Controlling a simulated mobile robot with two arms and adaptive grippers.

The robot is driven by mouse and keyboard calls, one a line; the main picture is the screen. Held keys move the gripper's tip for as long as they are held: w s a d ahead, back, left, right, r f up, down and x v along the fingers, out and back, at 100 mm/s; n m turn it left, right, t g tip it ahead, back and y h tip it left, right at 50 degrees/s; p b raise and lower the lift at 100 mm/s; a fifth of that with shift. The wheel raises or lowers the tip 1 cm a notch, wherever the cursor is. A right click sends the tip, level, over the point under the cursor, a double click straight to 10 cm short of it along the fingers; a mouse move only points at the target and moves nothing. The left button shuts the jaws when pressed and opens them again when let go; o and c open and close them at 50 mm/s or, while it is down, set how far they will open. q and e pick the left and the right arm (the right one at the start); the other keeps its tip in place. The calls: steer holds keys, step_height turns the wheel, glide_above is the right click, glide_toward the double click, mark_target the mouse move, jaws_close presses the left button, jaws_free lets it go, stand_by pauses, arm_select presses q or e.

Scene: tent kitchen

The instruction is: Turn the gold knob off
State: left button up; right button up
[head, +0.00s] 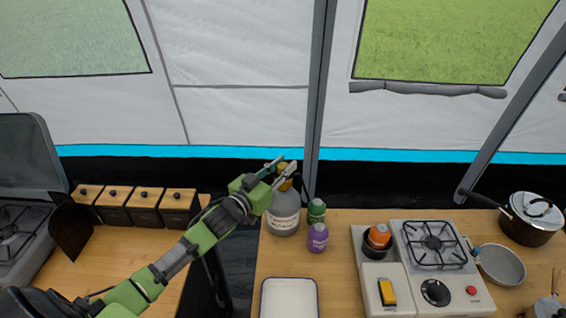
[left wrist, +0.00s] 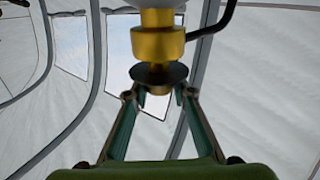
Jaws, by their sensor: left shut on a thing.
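A grey gas bottle (head: 283,218) stands at the back left corner of the right wooden counter. The gold knob (head: 285,184) is on its top and is partly hidden by my gripper. In the left wrist view, the gold valve (left wrist: 158,45) hangs in from the top, with a dark disc (left wrist: 158,74) at its lower end. My left gripper (head: 286,164) is at the bottle's top, its two green fingers either side of the knob and shut on it. The fingertips (left wrist: 158,97) show close to the disc. My right gripper is not in view.
A green canister (head: 316,210) and a purple one (head: 318,238) stand close right of the bottle. A white tray (head: 289,299) lies in front. A camp stove (head: 435,268) is farther right. Several dark boxes (head: 145,208) line the left counter, and a tent pole (head: 318,100) rises behind.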

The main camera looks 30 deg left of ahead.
arm_select(q)
steer(key=shift+w+a+m+h+b, duration=0.15)
steer(key=shift+m+h+b, duration=0.15)
steer(key=shift+m+h, duration=0.75)
steer(key=m+g+h+b, duration=0.1)
steer(key=m+h, duration=0.1)
steer(key=h, duration=0.1)
steer(key=shift+f+g+h+b, duration=0.1)
steer(key=shift+g+h+b, duration=0.15)
steer(key=shift+g+b, duration=0.15)
steer(key=m+g+h+b, duration=0.7)
steer(key=b, duration=0.4)
steer(key=shift+f+g+h+b, duration=0.1)
steer(key=shift+g+h+b, duration=0.2)
steer(key=shift+g+h, duration=0.1)
steer(key=shift+d+r+m+g+h+b, duration=0.2)
steer(key=shift+m+g+h+b, duration=0.25)
steer(key=shift+g+b, duration=0.55)
steer(key=o, duration=1.1)
steer(key=shift+d, duration=0.1)
steer(key=shift+v, duration=3.8)
